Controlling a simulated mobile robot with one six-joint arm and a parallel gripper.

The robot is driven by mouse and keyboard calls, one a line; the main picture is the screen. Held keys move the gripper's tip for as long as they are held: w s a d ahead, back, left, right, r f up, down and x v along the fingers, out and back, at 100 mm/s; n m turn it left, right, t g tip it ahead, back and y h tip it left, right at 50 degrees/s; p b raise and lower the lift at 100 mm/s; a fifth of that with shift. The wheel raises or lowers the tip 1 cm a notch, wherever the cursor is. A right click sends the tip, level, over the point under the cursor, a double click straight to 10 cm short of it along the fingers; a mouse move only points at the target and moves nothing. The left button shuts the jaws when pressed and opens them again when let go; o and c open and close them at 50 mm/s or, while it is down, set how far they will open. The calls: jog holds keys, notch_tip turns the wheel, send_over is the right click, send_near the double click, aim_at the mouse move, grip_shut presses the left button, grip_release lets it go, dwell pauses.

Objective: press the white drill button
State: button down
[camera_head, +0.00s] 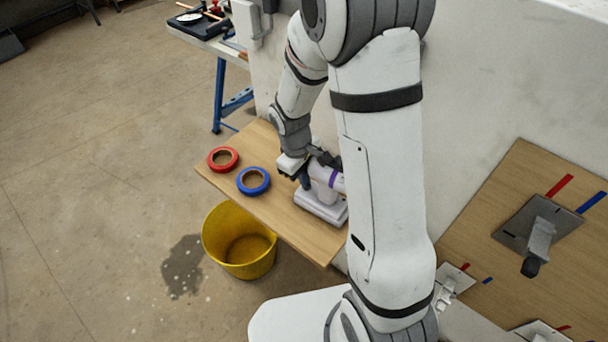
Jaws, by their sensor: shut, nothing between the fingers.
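The white drill (325,204) stands upright on its wide base on a wooden shelf (290,225). It has a purple band near its top. My arm reaches down over the shelf, and part of the drill is hidden behind it. My gripper (305,184) is shut and empty at the left side of the drill, close to its upper body. I cannot tell whether the fingertips touch the drill. The drill's button is not visible from here.
A red tape roll (223,159) and a blue tape roll (253,181) lie left of the drill. A yellow bucket (240,242) stands on the floor below. A wooden board (480,235) with a metal lever (538,243) is on the wall at right.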

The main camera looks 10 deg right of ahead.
jog(key=shift+f, duration=0.1)
jog(key=shift+f+b, duration=0.65)
jog(key=shift+b, duration=0.1)
jog(key=shift+s+f, duration=0.2)
jog(key=shift+s, duration=0.1)
jog(key=shift+f, duration=0.1)
jog(key=shift+d, duration=0.1)
notch_tip(320, 180, up, 14)
jog(key=w+a+p, duration=0.1)
jog(key=a+p, duration=0.1)
jog(key=shift+r, duration=0.2)
jog(key=shift+w, duration=0.1)
